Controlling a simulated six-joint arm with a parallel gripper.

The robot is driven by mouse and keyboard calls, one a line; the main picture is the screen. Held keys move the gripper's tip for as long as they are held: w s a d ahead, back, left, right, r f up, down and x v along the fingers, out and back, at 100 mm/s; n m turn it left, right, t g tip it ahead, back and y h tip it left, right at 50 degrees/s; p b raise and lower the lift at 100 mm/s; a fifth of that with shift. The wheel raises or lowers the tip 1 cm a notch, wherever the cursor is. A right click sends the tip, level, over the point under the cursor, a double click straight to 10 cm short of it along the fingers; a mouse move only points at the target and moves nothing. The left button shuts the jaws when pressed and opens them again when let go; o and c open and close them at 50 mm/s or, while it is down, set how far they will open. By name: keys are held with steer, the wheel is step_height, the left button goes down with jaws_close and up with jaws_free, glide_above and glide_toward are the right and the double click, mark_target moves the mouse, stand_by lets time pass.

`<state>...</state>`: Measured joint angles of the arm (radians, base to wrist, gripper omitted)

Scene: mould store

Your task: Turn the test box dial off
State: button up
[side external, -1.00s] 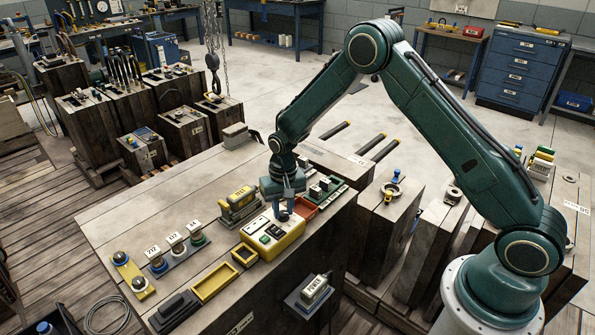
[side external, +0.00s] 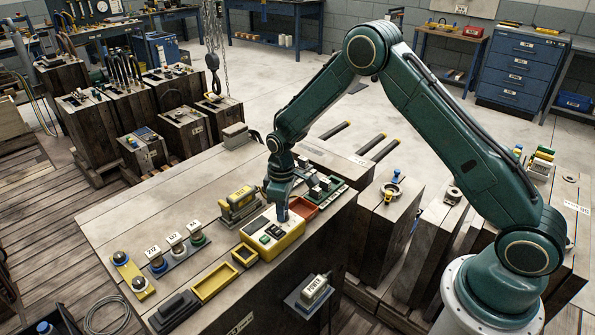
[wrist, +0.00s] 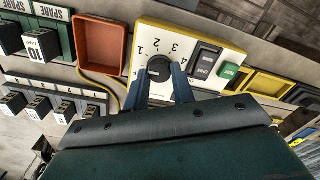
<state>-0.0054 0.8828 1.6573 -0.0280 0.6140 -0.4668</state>
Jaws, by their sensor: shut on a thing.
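The test box (side external: 290,243) is a yellow case with a pale top, on the bench below my gripper (side external: 282,213). In the wrist view the test box (wrist: 208,42) shows a round black dial (wrist: 158,66) with the numbers 1 to 4 printed around it. A partly covered mark sits left of the dial, below the 1. My gripper (wrist: 159,84) has its two blue fingers on either side of the dial and is shut on it. I cannot tell which mark the dial points at. The fingers hide the dial in the side view.
A dark switch and a green button sit beside the dial on the box. An orange-red open tray (side external: 304,208) and a rack of labelled blocks (side external: 326,190) stand close by. Yellow frames (side external: 215,282) lie towards the front left.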

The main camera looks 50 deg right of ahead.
steer(key=shift+n, duration=0.9)
steer(key=o, duration=1)
steer(key=shift+r, duration=0.15)
step_height(320, 180, up, 14)
steer(key=shift+f, duration=0.2)
steer(key=shift+w+d+r, duration=0.1)
